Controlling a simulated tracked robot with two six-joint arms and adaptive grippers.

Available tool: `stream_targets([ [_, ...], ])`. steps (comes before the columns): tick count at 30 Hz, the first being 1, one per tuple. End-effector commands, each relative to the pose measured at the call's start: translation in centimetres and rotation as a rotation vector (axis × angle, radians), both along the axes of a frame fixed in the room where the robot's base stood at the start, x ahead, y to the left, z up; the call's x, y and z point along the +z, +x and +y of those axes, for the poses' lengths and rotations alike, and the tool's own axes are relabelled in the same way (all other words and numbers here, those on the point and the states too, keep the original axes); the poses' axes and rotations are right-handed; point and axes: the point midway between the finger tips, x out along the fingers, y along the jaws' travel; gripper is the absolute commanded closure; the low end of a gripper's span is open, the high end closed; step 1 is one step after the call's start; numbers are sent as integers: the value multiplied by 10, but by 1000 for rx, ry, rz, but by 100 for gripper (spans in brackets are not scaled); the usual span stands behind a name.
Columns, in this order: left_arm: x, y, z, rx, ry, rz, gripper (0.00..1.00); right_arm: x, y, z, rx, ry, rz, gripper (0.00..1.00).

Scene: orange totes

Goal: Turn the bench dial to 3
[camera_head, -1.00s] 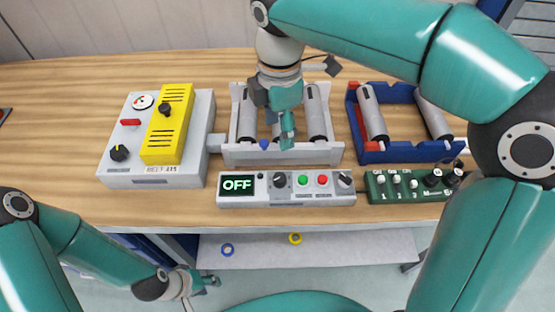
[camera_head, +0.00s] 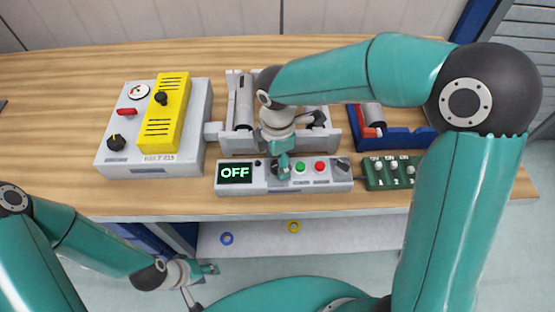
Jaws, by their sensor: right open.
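The grey control box (camera_head: 255,190) lies near the bench's front edge, its screen (camera_head: 236,173) reading OFF. It carries a green button (camera_head: 299,168), a red button (camera_head: 320,166) and a dark knob (camera_head: 342,165) at its right end. Another dark knob (camera_head: 273,165), beside the screen, is mostly hidden by my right gripper. My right gripper (camera_head: 283,170) is open, pointing down at that knob; I cannot tell whether it touches it. My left gripper (camera_head: 208,268) is low, in front of the bench and away from the box; its jaws are too small to read.
A grey box with a yellow cover (camera_head: 166,115) stands at the left. A grey roller frame (camera_head: 239,145) and a blue roller frame (camera_head: 400,140) stand behind the controls. A green switch box (camera_head: 375,178) is right of the control box. Blue (camera_head: 226,239) and yellow (camera_head: 293,227) rings lie on the lower shelf.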

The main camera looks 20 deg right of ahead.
Motion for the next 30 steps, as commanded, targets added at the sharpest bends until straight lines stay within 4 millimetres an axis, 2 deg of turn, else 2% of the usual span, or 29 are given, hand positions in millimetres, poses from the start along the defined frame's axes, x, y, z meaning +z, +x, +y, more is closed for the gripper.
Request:
stream_targets([
  [4, 0, 0, 0, 0, 0, 0, 60, -8, 0, 0, 0, 0, 0, 41],
  [12, 0, 0, 0, 0, 0, 0, 60, -8, 0, 0, 0, 0, 0, 41],
  [21, 0, 0, 0, 0, 0, 0, 60, -8, 0, 0, 0, 0, -1, 91],
  [23, 0, 0, 0, 0, 0, 0, 60, -8, 0, 0, 0, 0, -1, 100],
  [30, -1, 0, 0, 0, 0, 0, 60, -8, 0, 0, -17, 0, -2, 100],
])
